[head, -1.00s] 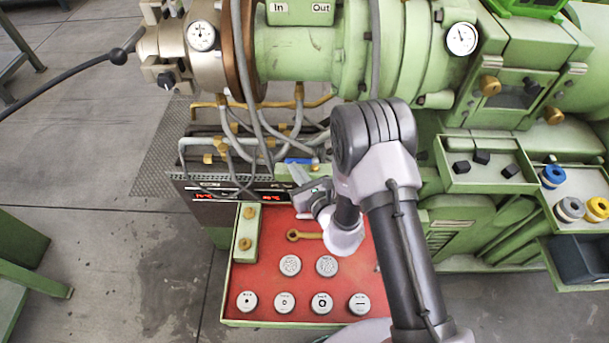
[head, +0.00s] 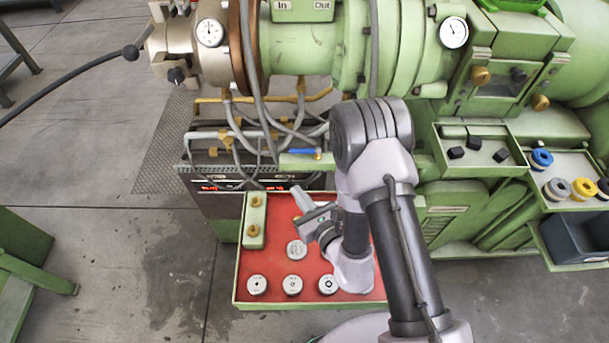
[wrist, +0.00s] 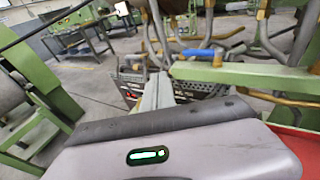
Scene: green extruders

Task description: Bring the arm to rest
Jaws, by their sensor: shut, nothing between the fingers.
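My gripper (head: 303,203) is in the head view, above the back part of the red tray (head: 262,272) and pointing up and left towards the machine. It is shut with nothing in it. In the wrist view the shut fingers (wrist: 158,92) point ahead at the dark control box with cables behind it. My arm comes in from the bottom right and hides the right part of the tray.
The tray holds several round grey discs (head: 257,284) and a green block with brass knobs (head: 255,222). The green extruder (head: 300,50) stands behind, with hoses and a blue-handled valve (head: 305,152). Side trays hold black pieces and spools (head: 541,158).

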